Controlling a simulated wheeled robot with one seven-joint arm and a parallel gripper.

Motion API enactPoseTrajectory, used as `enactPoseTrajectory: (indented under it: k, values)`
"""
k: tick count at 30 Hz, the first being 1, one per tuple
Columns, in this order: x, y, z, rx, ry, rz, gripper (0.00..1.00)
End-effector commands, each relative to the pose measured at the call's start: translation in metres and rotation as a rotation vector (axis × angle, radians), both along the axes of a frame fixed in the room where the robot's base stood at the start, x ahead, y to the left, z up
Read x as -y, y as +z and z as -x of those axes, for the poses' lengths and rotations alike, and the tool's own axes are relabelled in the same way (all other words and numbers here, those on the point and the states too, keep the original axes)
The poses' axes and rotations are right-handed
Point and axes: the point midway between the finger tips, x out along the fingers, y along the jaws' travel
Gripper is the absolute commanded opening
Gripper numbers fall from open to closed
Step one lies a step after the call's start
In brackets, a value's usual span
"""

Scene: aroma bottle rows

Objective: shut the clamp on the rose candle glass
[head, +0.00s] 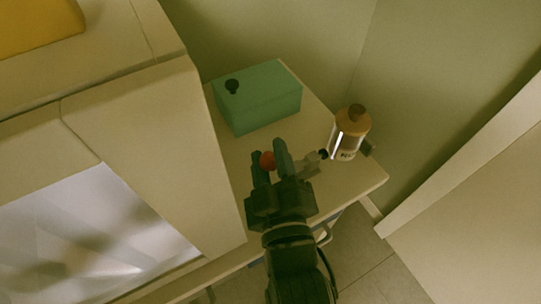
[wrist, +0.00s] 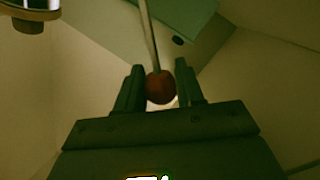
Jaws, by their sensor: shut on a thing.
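My gripper (head: 269,156) reaches over the small table (head: 325,189). I cannot tell whether the red thing touches the table.
A green box (head: 262,100) with a dark knob (head: 232,87) stands behind my gripper. A bottle (head: 347,142) with a wooden cap stands to the right, near the table's edge. A large pale cabinet (head: 150,130) closes off the left. Walls rise behind.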

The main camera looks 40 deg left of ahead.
Motion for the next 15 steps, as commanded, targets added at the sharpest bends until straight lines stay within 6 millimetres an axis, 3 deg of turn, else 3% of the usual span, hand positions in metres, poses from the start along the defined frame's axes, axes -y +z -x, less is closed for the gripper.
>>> enactPoseTrajectory:
  k: [15]
  values:
    - [0.004,0.011,-0.01,-0.142,0.0,-0.06,0.0]
